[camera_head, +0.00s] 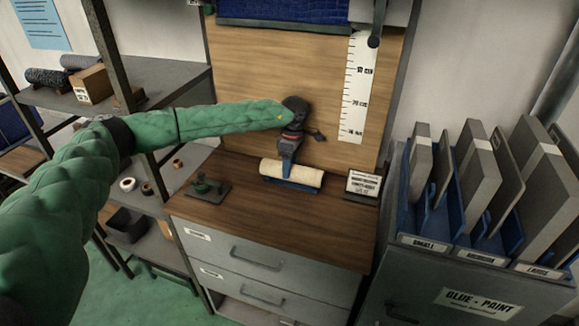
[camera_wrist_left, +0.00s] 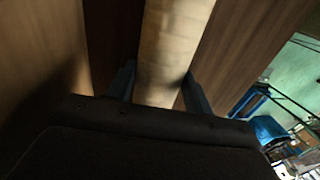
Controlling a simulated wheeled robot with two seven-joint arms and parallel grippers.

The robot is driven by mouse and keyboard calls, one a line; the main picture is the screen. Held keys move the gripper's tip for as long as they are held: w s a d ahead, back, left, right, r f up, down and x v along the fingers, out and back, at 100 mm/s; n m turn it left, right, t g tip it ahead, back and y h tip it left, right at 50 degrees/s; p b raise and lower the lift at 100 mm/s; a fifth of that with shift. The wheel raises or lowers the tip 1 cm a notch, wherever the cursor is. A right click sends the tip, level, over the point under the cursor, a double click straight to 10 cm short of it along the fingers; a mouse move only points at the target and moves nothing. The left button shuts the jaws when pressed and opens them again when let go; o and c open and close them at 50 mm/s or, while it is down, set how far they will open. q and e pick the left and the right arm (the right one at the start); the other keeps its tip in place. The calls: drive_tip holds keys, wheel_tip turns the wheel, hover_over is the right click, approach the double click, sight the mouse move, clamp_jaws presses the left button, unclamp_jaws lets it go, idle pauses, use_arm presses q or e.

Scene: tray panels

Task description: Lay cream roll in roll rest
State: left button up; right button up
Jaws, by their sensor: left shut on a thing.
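The cream roll (camera_head: 302,176) lies roughly level over the middle of the wooden cabinet top. My left gripper (camera_head: 287,168) reaches down from above and is shut on the roll near its middle. In the left wrist view the cream roll (camera_wrist_left: 172,45) runs between the two dark fingers of the left gripper (camera_wrist_left: 160,88). A low blue strip, seemingly the roll rest (camera_head: 291,186), shows just below the roll's front edge. The roll hides most of it, and I cannot tell whether the two touch. My right gripper is not in view.
A dark green device (camera_head: 207,187) stands left on the cabinet top (camera_head: 260,222). A small printed sign (camera_head: 363,185) stands at the right. A wooden back panel (camera_head: 260,70) with a ruler (camera_head: 357,85) rises behind. The front of the top is clear. Panel racks (camera_head: 440,215) stand at right.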

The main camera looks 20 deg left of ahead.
use_arm(q)
drive_tip(key=shift+f, duration=0.2)
idle(0.6)
idle(0.4)
drive_tip(key=o, duration=1.4)
